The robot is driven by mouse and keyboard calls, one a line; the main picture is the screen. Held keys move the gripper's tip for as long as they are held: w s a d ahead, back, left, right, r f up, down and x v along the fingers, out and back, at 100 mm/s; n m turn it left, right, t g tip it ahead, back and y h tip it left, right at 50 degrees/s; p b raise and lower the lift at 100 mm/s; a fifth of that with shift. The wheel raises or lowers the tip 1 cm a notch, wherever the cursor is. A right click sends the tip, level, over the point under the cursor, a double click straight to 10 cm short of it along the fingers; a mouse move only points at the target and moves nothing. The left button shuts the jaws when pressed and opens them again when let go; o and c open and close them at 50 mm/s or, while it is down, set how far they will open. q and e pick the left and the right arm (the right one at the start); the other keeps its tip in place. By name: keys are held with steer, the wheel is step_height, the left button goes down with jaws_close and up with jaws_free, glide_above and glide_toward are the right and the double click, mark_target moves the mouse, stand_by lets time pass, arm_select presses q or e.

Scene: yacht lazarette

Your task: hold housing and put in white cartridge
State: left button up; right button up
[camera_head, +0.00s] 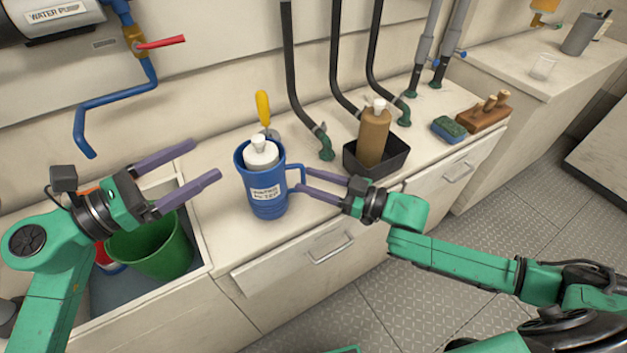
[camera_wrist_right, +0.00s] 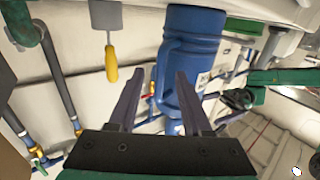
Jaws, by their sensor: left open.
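The blue housing (camera_head: 267,200), a jug with a label and a side handle (camera_head: 299,174), stands upright on the counter. The white cartridge (camera_head: 262,156) is in the housing's mouth, its top and knob above the rim; its lower part is hidden, so I cannot tell how deep it sits. My left gripper (camera_head: 205,160) is open and empty, left of the housing and apart from it. My right gripper (camera_head: 302,181) is at the handle side, fingers apart. In the right wrist view, the handle (camera_wrist_right: 162,70) shows between the open fingertips (camera_wrist_right: 158,76); contact is unclear.
A brown cartridge (camera_head: 374,137) stands in a black tray (camera_head: 394,158) at right. A yellow-handled tool (camera_head: 263,108) is behind the housing. Black hoses (camera_head: 307,80) rise behind. A green bucket (camera_head: 150,250) sits in the sink at left. A sponge (camera_head: 449,130) and wooden block (camera_head: 480,120) lie further right.

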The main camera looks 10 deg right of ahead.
steer(key=v, duration=1.2)
steer(key=shift+f, duration=0.1)
